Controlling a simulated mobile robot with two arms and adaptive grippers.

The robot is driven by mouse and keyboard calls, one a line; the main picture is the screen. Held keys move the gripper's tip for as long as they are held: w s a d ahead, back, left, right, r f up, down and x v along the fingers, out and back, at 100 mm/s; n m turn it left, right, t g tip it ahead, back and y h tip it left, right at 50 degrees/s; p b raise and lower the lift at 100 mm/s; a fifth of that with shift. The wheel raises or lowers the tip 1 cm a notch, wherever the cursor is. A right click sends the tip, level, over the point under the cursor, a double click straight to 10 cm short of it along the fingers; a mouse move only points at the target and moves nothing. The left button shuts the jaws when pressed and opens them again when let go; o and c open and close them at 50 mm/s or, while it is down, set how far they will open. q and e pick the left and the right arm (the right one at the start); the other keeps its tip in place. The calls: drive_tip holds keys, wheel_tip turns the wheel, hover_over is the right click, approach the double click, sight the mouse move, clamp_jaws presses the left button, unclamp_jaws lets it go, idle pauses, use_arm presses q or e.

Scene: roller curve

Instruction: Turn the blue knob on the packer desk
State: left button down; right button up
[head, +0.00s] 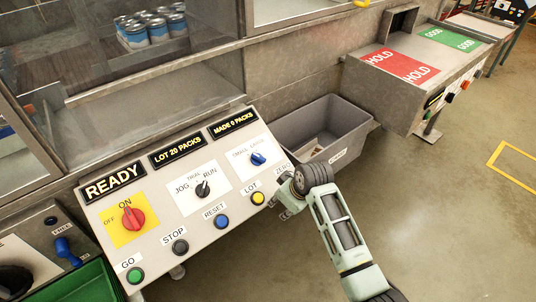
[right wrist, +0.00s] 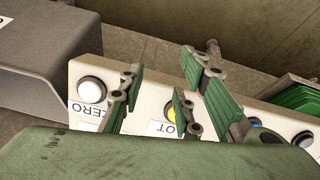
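The packer desk (head: 155,222) is a sloped light panel. Its blue knob (head: 258,158) sits at the upper right on a white plate, with the pointer slanted. My right gripper (head: 286,183) is at the desk's right edge, just below and right of the blue knob, apart from it. In the right wrist view its green-padded fingers (right wrist: 165,88) are spread with nothing between them, over the panel's lower button row. The blue knob cannot be made out in that view. My left gripper is not in view.
A red-and-yellow ON/OFF switch (head: 132,217) and a black JOG/RUN knob (head: 203,189) share the panel. Below are a yellow LOT button (head: 258,198), a blue RESET button (head: 221,221) and a white ZERO button (right wrist: 91,90). A grey bin (head: 318,137) stands behind the gripper.

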sight(260, 157)
drive_tip(key=w+a+r+n, duration=0.45)
drive_tip(key=w+r, duration=0.55)
drive_tip(key=r, duration=0.4)
drive_tip(key=shift+t, duration=0.3)
drive_tip(key=shift+a+x, duration=0.15)
drive_tip(key=shift+x, duration=1.7)
drive_tip(key=shift+a+x, duration=0.2)
drive_tip(key=shift+x, duration=1.7)
drive_tip(key=shift+w+r, duration=0.15)
drive_tip(key=shift+c, duration=0.2)
clamp_jaws()
